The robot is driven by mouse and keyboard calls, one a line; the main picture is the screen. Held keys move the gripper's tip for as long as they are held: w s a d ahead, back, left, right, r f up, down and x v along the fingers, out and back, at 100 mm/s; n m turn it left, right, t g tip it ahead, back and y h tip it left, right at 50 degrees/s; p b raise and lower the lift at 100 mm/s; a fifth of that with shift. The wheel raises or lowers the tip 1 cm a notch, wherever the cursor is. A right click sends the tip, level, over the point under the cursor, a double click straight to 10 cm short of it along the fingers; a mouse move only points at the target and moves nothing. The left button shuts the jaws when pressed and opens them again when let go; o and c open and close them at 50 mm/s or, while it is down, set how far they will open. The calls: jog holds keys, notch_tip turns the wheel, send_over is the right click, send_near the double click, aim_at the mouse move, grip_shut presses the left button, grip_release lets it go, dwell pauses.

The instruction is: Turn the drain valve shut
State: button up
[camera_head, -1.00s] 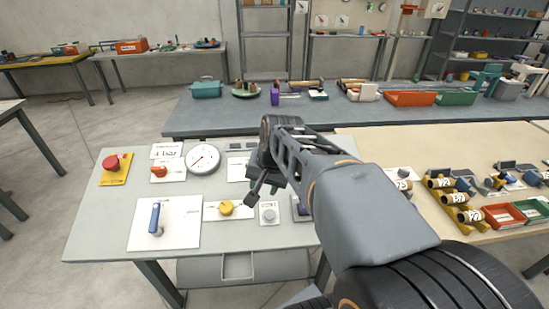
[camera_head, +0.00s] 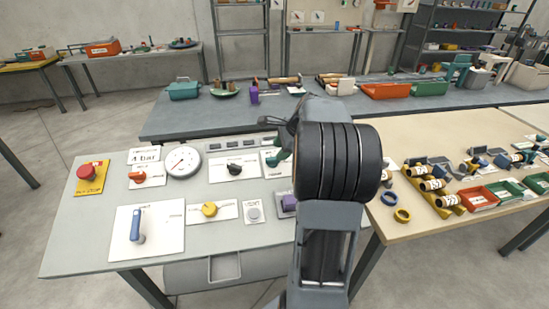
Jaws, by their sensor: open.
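A panel table (camera_head: 75,235) carries several controls with labels too small to read, so I cannot tell for sure which is the drain valve. A blue lever (camera_head: 137,226) stands on a white plate at the front left. A yellow knob (camera_head: 209,209) sits right of it. An orange-red knob (camera_head: 138,177) and a black knob (camera_head: 235,169) are farther back. A green handle (camera_head: 279,153) shows partly beside my arm. My gripper (camera_head: 283,123), open, is above the table's back right, partly hidden by my wrist and touching no control that I can see.
A red stop button (camera_head: 87,173) on yellow and a round gauge (camera_head: 183,162) stand at the back left. A grey button (camera_head: 254,212) and a purple part (camera_head: 289,203) are near my arm. A tan table (camera_head: 425,220) with trays adjoins at right.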

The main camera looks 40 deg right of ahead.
aim_at(273, 161)
jog(key=shift+x, duration=2.6)
jog(key=shift+c, duration=0.2)
grip_shut()
